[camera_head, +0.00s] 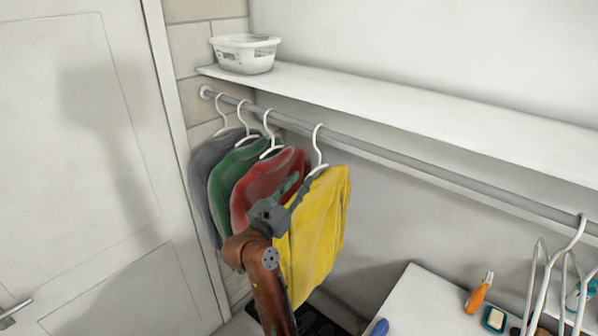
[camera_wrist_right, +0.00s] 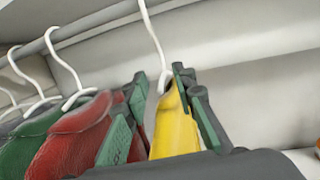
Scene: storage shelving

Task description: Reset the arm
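My right gripper (camera_head: 303,182) reaches up from the bottom of the head view, beside the shoulder of the yellow garment (camera_head: 325,225). In the right wrist view, the fingers of my right gripper (camera_wrist_right: 161,80) are spread apart. The yellow garment (camera_wrist_right: 175,128) and its white hanger (camera_wrist_right: 155,40) show between them; I cannot tell whether a finger touches the cloth. The garment hangs from the rod (camera_head: 400,163) on its own hanger (camera_head: 317,150). My left gripper is not in view.
A red garment (camera_head: 262,185), a green garment (camera_head: 229,175) and a grey garment (camera_head: 203,165) hang to the left. A white basket (camera_head: 245,55) stands on the shelf (camera_head: 400,105). Empty hangers (camera_head: 545,285) and an orange-handled tool (camera_head: 478,293) are at lower right. A door (camera_head: 80,150) is left.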

